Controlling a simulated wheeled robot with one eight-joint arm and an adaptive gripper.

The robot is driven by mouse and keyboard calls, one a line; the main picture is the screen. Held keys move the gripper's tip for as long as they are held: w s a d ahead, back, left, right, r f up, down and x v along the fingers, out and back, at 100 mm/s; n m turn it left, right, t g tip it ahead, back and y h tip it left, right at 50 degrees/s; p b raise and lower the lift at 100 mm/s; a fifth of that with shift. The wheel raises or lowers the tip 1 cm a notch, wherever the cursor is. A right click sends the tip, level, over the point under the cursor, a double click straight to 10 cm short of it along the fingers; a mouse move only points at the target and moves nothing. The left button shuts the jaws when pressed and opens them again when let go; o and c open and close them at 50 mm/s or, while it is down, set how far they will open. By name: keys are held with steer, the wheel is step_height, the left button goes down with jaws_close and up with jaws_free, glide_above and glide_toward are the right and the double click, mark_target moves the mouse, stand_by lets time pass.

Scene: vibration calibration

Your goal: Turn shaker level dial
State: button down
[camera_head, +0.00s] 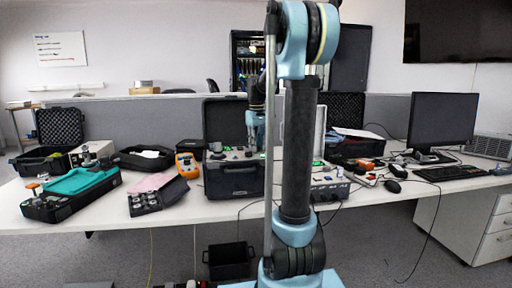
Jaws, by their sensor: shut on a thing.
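A black case (235,182) stands open on the white table, left of my upright arm. Its lid (224,119) is raised behind it, and a grey panel with small controls and a green light shows along its top; this looks like the shaker unit. My gripper (256,150) points down onto the right part of that panel, partly hidden by the thin pole of my arm. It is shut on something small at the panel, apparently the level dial. The dial itself is too small and covered to make out, and its angle cannot be told.
Left of the case are an orange meter (187,165), a black case of round parts (158,198) and a teal-topped case (72,193). On the right are a control box (330,190), a monitor (443,121) and a keyboard (449,173). A black bin (230,262) stands below.

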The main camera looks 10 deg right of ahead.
steer(key=shift+n, duration=2)
steer(key=c, duration=1.3)
jaws_free()
steer(key=shift+c, duration=0.2)
steer(key=shift+r, duration=0.15)
step_height(320, 180, up, 12)
steer(key=shift+f, duration=0.2)
